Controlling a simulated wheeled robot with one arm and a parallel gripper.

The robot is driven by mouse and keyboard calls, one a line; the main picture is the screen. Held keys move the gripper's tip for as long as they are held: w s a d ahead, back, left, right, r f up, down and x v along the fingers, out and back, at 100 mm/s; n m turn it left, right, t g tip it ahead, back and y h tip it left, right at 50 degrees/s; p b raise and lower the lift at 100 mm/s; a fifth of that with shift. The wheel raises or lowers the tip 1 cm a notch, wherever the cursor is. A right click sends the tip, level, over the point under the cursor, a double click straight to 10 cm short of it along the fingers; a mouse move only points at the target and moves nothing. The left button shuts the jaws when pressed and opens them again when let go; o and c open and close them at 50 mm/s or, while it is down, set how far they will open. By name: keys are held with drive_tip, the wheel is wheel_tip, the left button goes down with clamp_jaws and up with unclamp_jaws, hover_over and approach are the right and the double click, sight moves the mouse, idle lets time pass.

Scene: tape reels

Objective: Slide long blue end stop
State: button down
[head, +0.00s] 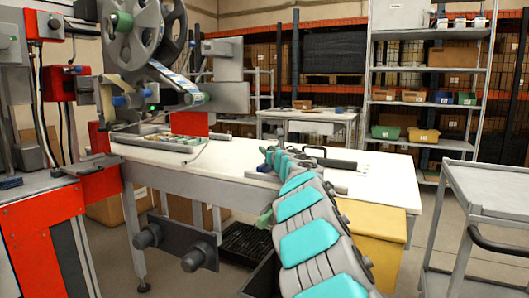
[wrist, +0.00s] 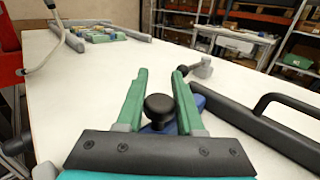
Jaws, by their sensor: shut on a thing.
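The long blue end stop (wrist: 196,90) lies on the white table between and under my gripper's fingers in the wrist view, mostly hidden by them. A round black knob (wrist: 160,107) stands up from it between the two green fingers. My gripper (wrist: 160,73) points forward, low over the table, with its fingers on either side of the knob and closed on the end stop. The exact contact is hidden. In the head view my gripper (head: 272,158) is at the table top, and a bit of blue shows beside it.
A black bar with a handle (wrist: 270,125) lies close to the right of my gripper. A small grey part (wrist: 203,68) lies just beyond the fingertips. A tray of parts (wrist: 100,34) is at the far left. The white table top (wrist: 80,90) is clear to the left.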

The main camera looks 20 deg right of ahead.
drive_tip(key=c, duration=0.5)
unclamp_jaws()
drive_tip(key=shift+c, duration=0.2)
drive_tip(key=shift+s, duration=0.1)
drive_tip(key=shift+s+a+f+b, duration=0.15)
drive_tip(key=shift+s+b, duration=0.4)
drive_tip(key=shift+s, duration=0.35)
drive_tip(key=shift+s+a+b, duration=0.2)
drive_tip(key=shift+s+b, duration=0.15)
drive_tip(key=shift+s, duration=1.1)
drive_tip(key=shift+s+a+b, duration=0.15)
drive_tip(key=shift+s+b, duration=0.15)
drive_tip(key=shift+s, duration=1.15)
